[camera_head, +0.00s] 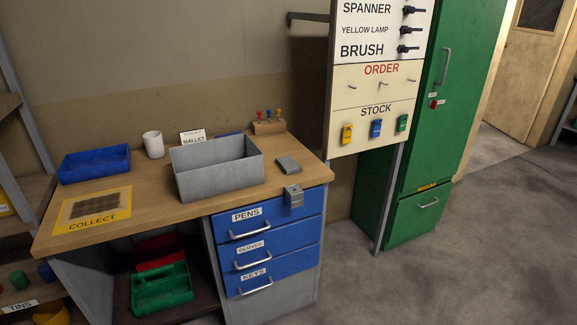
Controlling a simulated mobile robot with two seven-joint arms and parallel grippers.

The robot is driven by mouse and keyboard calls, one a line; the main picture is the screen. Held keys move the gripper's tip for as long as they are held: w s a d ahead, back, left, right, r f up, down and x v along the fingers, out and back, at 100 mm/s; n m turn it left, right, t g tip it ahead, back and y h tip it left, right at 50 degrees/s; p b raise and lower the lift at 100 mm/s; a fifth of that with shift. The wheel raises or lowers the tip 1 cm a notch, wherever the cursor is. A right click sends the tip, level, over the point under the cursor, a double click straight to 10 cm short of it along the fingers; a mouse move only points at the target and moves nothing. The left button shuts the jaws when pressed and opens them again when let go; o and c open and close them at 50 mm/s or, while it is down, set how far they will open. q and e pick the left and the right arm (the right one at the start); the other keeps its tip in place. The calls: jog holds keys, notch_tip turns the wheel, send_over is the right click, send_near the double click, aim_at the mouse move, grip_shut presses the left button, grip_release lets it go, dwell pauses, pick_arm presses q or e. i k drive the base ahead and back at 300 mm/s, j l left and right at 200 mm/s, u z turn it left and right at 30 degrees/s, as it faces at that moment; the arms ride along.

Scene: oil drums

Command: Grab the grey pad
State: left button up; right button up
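A small flat dark grey pad (288,164) lies on the wooden workbench (150,183), close to its right end and just right of a grey open box (222,180). Nothing covers the pad. A grey block-like fitting (294,196) sits at the bench's front edge, at the top right of the drawers; I cannot tell exactly what it is. Neither of my grippers shows in the head view.
A blue tray (95,164), a white cup (153,145) and a yellow COLLECT mat (93,209) are on the bench. Blue drawers (264,229) are below it. A tool board (375,80) and green cabinet (435,120) stand right. The right floor is clear.

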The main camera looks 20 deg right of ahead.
aim_at(287, 163)
jog(key=i+j+z, duration=0.2)
jog(key=i, duration=0.2)
jog(key=i+j+z, duration=0.2)
jog(key=i+j, duration=0.15)
